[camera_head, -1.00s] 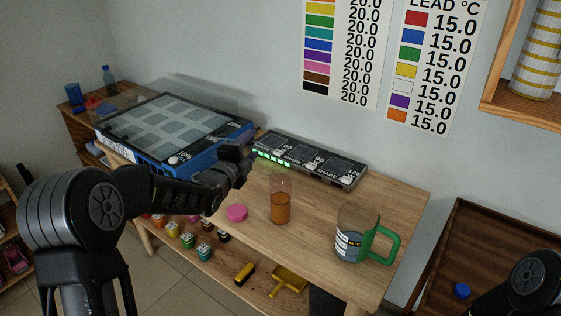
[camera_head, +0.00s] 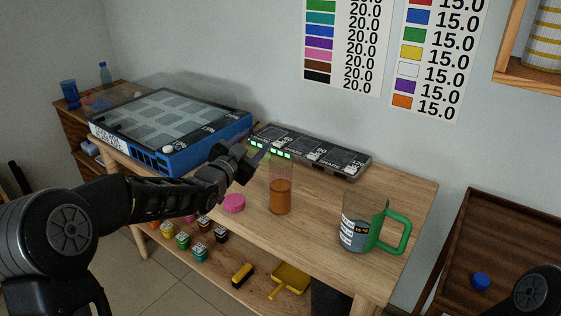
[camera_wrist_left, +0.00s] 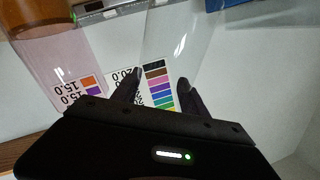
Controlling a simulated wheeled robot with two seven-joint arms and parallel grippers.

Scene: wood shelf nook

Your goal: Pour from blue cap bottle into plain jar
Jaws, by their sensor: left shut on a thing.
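A clear, straight-sided vessel of orange-brown liquid (camera_head: 281,190) stands upright and open on the wooden table. A pink cap (camera_head: 234,203) lies beside it. A loose blue cap (camera_head: 480,281) lies on the dark wood surface at right. My left gripper (camera_head: 256,160) is just left of the brown-filled vessel's upper part. In the left wrist view its fingers (camera_wrist_left: 160,90) are shut on a see-through glass vessel (camera_wrist_left: 180,45), hard to make out; I cannot tell whether it is the blue cap bottle or the plain jar. The brown-filled vessel also shows there at top left (camera_wrist_left: 40,45). My right gripper is out of view.
A labelled clear jug with a green handle (camera_head: 362,222) stands at the table's front right. A dark panel with lit green lights (camera_head: 312,150) lies along the back. A blue-sided case (camera_head: 165,130) fills the left end. Bare wood (camera_head: 325,195) lies between vessel and jug.

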